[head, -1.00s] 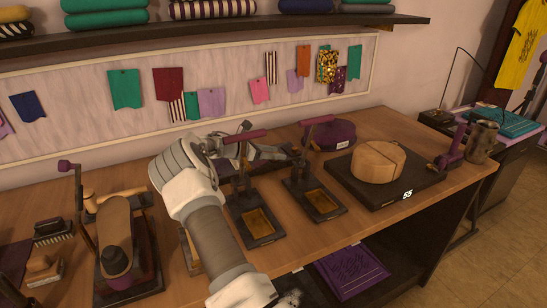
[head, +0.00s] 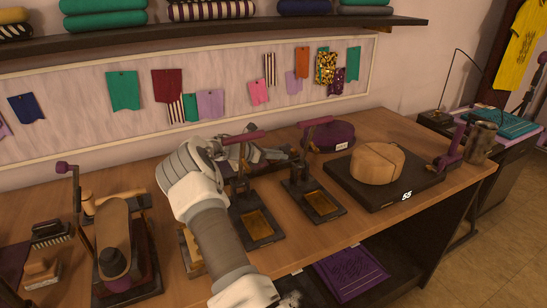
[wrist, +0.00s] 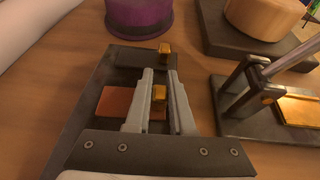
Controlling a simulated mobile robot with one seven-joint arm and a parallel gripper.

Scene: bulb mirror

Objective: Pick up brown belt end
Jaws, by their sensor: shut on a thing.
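In the wrist view, my gripper (wrist: 159,88) has its two grey fingers closed around a small gold-brown piece (wrist: 159,94). The piece sits between the fingers over a dark flat base. I cannot tell for sure whether this piece is the brown belt end. A flat orange-brown patch (wrist: 115,102) lies on the base to the left of the fingers. A second small gold piece (wrist: 165,48) stands just beyond the fingertips. In the head view, my gripper reaches behind the lever presses, where its fingertips and the held piece are hard to make out.
A lever press (head: 315,200) with a gold plate stands close on the right. Another press (head: 255,222) is beside my arm. A purple round thing (head: 328,136) is behind, and a wooden cylinder (head: 377,162) rests on a dark scale (head: 405,193). Bare tabletop lies between.

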